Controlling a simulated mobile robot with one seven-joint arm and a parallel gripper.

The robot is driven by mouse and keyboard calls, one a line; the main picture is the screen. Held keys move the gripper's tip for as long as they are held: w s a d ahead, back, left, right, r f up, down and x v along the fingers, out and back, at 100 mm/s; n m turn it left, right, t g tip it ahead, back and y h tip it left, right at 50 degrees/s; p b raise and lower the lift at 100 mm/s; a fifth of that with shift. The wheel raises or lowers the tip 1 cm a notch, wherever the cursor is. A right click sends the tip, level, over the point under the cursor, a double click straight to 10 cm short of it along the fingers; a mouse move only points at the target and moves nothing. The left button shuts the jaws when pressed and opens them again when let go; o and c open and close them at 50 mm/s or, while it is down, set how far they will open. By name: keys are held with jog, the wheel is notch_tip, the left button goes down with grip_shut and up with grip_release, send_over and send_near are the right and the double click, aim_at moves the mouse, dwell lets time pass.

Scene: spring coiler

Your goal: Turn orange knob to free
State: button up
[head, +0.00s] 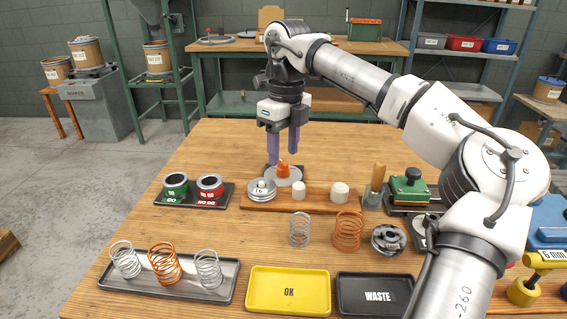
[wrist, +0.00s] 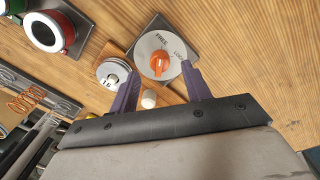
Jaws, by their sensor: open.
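The orange knob (head: 283,168) sits on a round grey dial plate at the back middle of the table. In the wrist view the orange knob (wrist: 159,62) is at the centre of the dial (wrist: 146,43), which carries the words FREE at its upper left and LOCK at its right. Which word the knob points to is hard to tell. My gripper (head: 284,158) is above the dial, pointing down. In the wrist view its two purple fingers (wrist: 160,82) are open and apart, with the knob beyond their tips; no contact shows.
A stack of grey discs marked 16 (head: 262,189) and white pegs (head: 299,190) stand close in front of the dial on a wooden strip. Red and green cups (head: 209,186) are to the left. Springs, a yellow OK tray (head: 288,309) and a black WASTE tray (head: 345,305) lie in front.

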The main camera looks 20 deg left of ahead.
aim_at(283, 162)
jog(key=shift+s+f, duration=0.1)
jog(key=shift+f, duration=1.6)
jog(key=c, duration=0.9)
jog(key=shift+r, duration=0.15)
jog(key=shift+c, duration=0.4)
jog(key=shift+m, duration=0.6)
jog(key=o, duration=1)
